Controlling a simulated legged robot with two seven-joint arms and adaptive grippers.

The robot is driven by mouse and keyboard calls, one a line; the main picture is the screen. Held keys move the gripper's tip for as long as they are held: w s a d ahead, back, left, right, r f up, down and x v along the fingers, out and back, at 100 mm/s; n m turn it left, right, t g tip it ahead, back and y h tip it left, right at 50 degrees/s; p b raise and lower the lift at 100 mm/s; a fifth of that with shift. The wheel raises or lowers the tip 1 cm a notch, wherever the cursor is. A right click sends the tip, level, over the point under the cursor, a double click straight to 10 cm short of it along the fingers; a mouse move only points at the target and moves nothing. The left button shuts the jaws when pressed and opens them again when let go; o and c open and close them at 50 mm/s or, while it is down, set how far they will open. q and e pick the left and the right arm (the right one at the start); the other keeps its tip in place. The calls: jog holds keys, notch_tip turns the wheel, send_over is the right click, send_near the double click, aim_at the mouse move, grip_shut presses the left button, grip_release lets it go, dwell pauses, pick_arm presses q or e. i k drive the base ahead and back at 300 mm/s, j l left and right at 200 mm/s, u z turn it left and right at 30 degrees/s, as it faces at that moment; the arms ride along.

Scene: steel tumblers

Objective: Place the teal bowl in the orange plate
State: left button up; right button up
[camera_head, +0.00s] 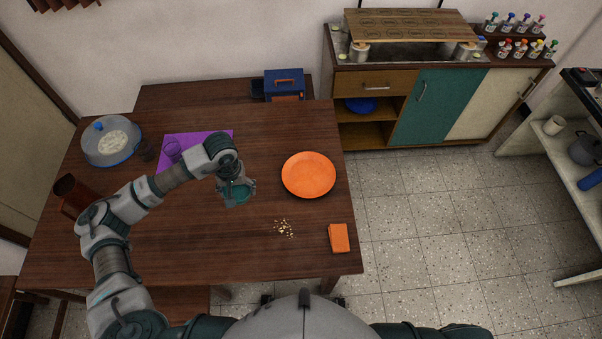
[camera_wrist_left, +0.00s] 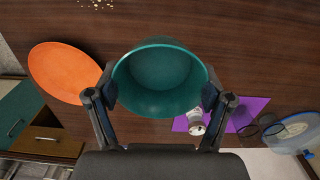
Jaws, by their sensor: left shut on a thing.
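The teal bowl (camera_wrist_left: 162,80) is held between the two fingers of my left gripper (camera_wrist_left: 158,98), which is shut on it. In the head view the bowl (camera_head: 238,197) shows below my left gripper (camera_head: 236,186), partly hidden by it, left of the orange plate. I cannot tell exactly how high it is above the table. The orange plate (camera_head: 308,174) lies flat and empty on the table; it also shows at the left in the left wrist view (camera_wrist_left: 62,72). My right gripper is not in view.
The wooden table (camera_head: 190,245) bears a purple mat (camera_head: 210,137) with a glass, a clear-lidded dish (camera_head: 112,142), a brown container (camera_head: 72,192), an orange box (camera_head: 339,238) and scattered crumbs (camera_head: 284,229). A blue box (camera_head: 284,82) stands at the back. The table between bowl and plate is clear.

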aim_at(309, 176)
jog(key=i+l+z, duration=0.1)
jog(key=z, duration=0.25)
jog(key=i+z, duration=0.15)
jog(key=z, duration=0.25)
jog(key=i+z, duration=0.15)
jog(key=z, duration=0.2)
